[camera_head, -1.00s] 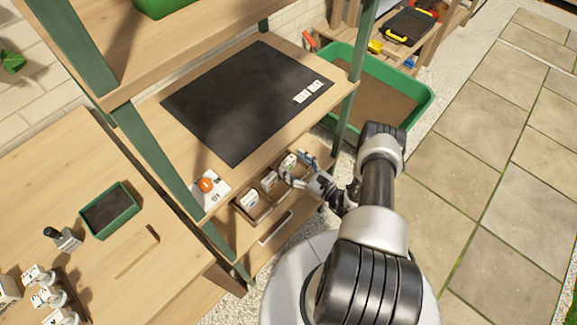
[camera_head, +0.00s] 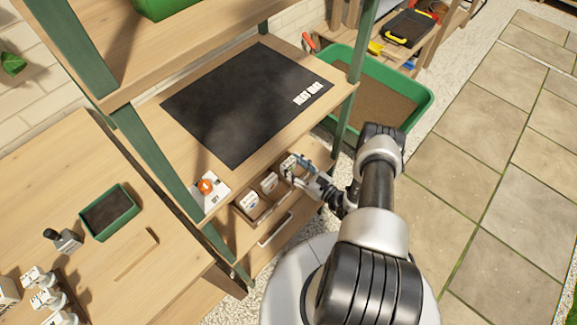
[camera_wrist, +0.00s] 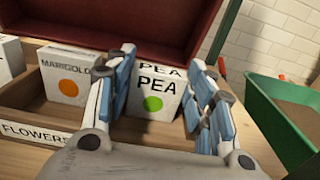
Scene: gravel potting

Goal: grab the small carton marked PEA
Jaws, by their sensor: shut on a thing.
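The small white carton marked PEA (camera_wrist: 155,98), with a green dot, stands in the wooden seed tray (camera_wrist: 32,100) in the wrist view. It also shows small at the tray's far right end in the head view (camera_head: 287,163). My gripper (camera_wrist: 164,68) has its blue-padded fingers on either side of the carton and is shut on it. The carton still appears upright and low in the tray. In the head view my gripper (camera_head: 297,171) partly covers it.
A MARIGOLD carton (camera_wrist: 70,75) stands to the left in the same tray, with another white carton (camera_wrist: 8,60) beyond it. A dark red panel (camera_wrist: 130,22) rises behind the cartons. The shelf with the black heat mat (camera_head: 235,100) overhangs the tray. A green bin (camera_wrist: 282,120) stands right.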

